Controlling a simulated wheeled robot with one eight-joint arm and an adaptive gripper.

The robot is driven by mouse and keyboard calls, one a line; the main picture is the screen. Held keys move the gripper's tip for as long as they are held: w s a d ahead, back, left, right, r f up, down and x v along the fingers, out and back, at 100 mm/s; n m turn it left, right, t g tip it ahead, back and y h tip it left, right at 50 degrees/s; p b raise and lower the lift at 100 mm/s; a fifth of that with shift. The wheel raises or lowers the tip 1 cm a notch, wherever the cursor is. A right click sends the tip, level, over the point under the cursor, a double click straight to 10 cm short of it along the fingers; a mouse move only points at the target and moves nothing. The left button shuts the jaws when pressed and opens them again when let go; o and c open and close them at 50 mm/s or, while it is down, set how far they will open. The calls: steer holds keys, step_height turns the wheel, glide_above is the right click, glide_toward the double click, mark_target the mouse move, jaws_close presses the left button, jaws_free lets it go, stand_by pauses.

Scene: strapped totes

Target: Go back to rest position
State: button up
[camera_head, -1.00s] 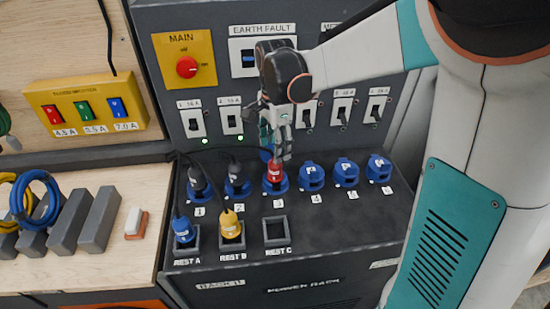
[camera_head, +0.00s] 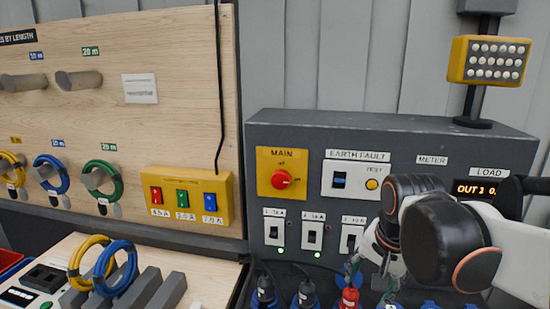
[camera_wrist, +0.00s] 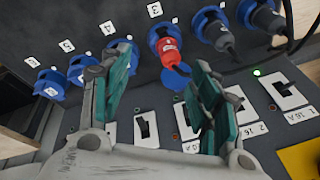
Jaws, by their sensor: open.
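My gripper (camera_head: 371,283) is at the lower right of the head view, in front of the breaker row. In the wrist view my gripper (camera_wrist: 160,62) has its two teal-padded fingers spread with nothing between them. The red plug (camera_wrist: 168,46) sits in the socket marked 3, just beyond the fingertips. The red plug also shows at the bottom edge of the head view (camera_head: 348,301). Dark plugs fill the sockets beside it, and several blue capped sockets (camera_wrist: 82,68) lie on its other side. The rest holders are out of view.
The power rack panel has a red main knob (camera_head: 282,180), an earth fault switch (camera_head: 339,180) and a breaker row (camera_head: 312,235). A yellow selector box (camera_head: 188,197) is at left. Cable coils (camera_head: 104,180) hang on the wooden board. A lamp post (camera_head: 480,90) stands behind.

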steer(key=s+f+n+t, duration=0.1)
steer(key=s+n+t, duration=0.2)
steer(key=s+n, duration=0.4)
steer(key=shift+s+f+n+b, duration=0.3)
steer(key=shift+s+f+b, duration=0.05)
steer(key=shift+s, duration=0.7)
steer(key=shift+s+f+n+t, duration=0.25)
steer(key=shift+s+n+t, duration=0.15)
steer(key=shift+n, duration=0.1)
steer(key=w+r+n+g+p, duration=0.1)
steer(key=w+r+g+p, duration=0.1)
steer(key=w+p, duration=0.15)
steer(key=w+r+g+p, duration=0.1)
steer(key=w+r+p, duration=0.15)
steer(key=w, duration=0.25)
steer(key=n+g+p, duration=0.2)
steer(key=g+p, duration=0.2)
steer(key=p, duration=0.2)
glide_above(350, 296)
steer(key=w, duration=0.2)
step_height(350, 296, down, 5)
steer(key=f+b, duration=0.1)
steer(key=f, duration=0.8)
steer(key=f+b, duration=0.1)
steer(key=f, duration=0.3)
steer(key=shift+d+f+b, duration=0.25)
steer(key=shift+d+b, duration=0.05)
steer(key=shift+d, duration=0.05)
steer(key=shift+s, duration=0.1)
